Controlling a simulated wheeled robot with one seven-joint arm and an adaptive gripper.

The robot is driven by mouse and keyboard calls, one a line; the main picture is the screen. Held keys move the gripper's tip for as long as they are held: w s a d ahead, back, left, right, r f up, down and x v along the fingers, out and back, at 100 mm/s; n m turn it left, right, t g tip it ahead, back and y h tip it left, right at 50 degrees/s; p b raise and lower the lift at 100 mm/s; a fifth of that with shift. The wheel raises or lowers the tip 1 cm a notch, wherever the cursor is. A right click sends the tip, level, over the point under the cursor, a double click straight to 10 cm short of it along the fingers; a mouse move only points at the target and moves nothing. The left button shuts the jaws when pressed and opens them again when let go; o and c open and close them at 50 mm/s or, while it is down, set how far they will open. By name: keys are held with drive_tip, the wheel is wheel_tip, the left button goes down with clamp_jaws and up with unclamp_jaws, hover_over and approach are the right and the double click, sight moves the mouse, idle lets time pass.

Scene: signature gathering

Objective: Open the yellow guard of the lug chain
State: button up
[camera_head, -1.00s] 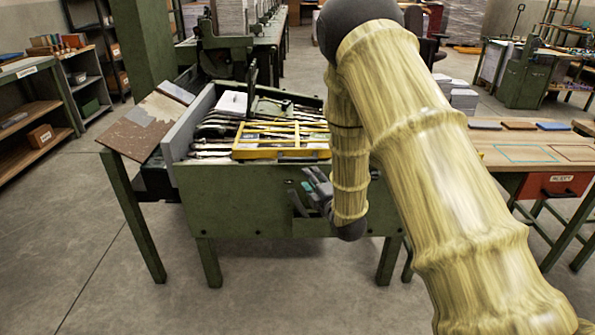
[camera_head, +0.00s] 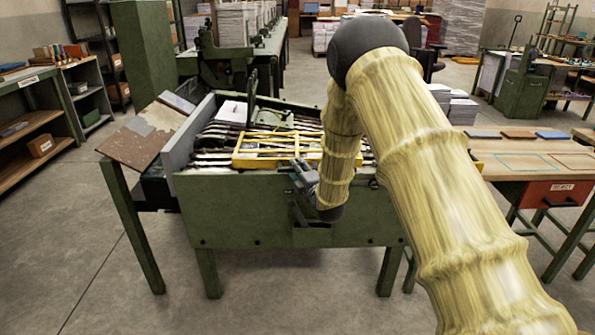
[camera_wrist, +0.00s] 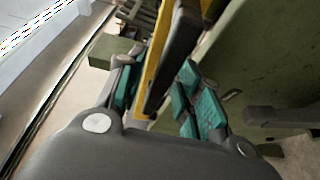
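The yellow guard (camera_head: 240,160) is a flat barred frame lying over the lug chain (camera_head: 208,157) on the green machine. It looks down in the camera_head view. My gripper (camera_head: 300,178) is at the guard's front edge, on its right part. In the camera_wrist view, the guard's yellow edge (camera_wrist: 151,78) and its dark handle (camera_wrist: 177,62) run between the teal-padded fingers of my gripper (camera_wrist: 158,98). The fingers stand apart, one on each side, with a gap showing. Whether either pad touches the handle is unclear. In the camera_head view my arm hides the guard's right end.
The green machine body (camera_head: 225,215) stands below the guard. A sloped brown board (camera_head: 133,140) is at its left. A wooden table (camera_head: 500,162) with a red drawer (camera_head: 550,193) stands at the right. A shelf (camera_head: 35,120) is far left. The floor in front is clear.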

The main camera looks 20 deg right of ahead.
drive_tip(key=shift+w, duration=0.1)
clamp_jaws()
drive_tip(key=shift+r, duration=0.1)
